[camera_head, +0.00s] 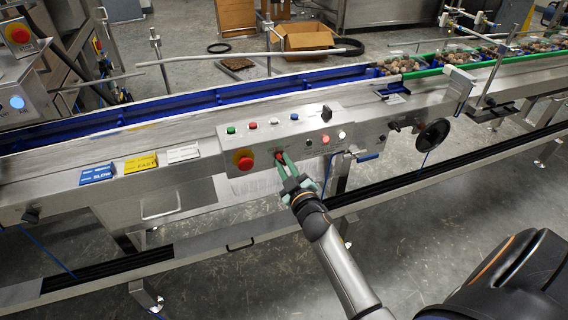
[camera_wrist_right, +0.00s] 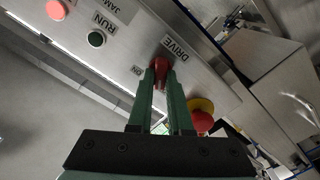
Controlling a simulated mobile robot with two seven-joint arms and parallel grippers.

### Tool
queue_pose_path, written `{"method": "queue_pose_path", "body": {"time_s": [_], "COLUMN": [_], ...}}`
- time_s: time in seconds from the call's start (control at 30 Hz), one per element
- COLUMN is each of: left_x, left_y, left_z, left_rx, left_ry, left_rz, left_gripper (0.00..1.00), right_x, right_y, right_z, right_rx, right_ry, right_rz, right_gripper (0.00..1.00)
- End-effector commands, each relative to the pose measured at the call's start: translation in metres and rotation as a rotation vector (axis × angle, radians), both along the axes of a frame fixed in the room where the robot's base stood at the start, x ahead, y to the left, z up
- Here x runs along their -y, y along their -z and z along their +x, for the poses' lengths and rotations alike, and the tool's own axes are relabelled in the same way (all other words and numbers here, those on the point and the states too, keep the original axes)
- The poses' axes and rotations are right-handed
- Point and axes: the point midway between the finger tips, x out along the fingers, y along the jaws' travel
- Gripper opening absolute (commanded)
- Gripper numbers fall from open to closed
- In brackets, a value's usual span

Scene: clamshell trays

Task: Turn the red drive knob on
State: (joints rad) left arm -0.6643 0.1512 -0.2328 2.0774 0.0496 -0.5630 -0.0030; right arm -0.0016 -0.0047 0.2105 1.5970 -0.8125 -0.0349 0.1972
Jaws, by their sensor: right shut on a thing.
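The red drive knob (camera_wrist_right: 160,68) sits on the metal control panel beneath a DRIVE label, with an ON label beside it in the right wrist view. My right gripper (camera_wrist_right: 160,80) has its two green fingers closed around the knob. In the head view the right gripper (camera_head: 281,158) reaches the panel (camera_head: 300,120) from below, and the fingers largely hide the knob. The knob's exact angle is hard to tell. My left gripper is not in view.
A red emergency button on a yellow base (camera_head: 244,160) sits just left of the knob. Several small buttons and lamps are on the panel. A black handwheel (camera_head: 433,135) is to the right. SLOW (camera_head: 97,173) and FAST (camera_head: 141,163) plates lie left.

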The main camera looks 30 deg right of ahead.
Motion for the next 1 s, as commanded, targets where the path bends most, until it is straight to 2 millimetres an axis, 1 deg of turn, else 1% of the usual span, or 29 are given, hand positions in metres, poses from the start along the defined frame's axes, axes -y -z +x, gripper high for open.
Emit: {"method": "queue_pose_path", "body": {"time_s": [0.27, 0.47, 0.67, 0.8, 1.0], "left_x": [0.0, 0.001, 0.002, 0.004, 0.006], "left_y": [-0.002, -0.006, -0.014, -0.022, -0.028], "left_z": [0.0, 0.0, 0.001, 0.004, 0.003], "left_rx": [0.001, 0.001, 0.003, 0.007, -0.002], "left_ry": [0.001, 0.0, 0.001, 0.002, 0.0], "left_rz": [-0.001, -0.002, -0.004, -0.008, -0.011], "left_gripper": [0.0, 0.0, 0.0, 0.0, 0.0], "right_x": [0.0, 0.0, 0.001, 0.001, 0.002], "right_y": [-0.001, -0.002, -0.003, -0.004, -0.004], "right_z": [0.0, 0.0, 0.0, 0.0, 0.0], "right_rx": [0.006, 0.025, 0.06, 0.091, 0.134], "right_ry": [-0.001, -0.001, 0.001, 0.0, 0.001], "right_rz": [0.02, 0.1, 0.248, 0.375, 0.562], "right_gripper": [0.0, 0.0, 0.0, 0.0, 0.0]}}
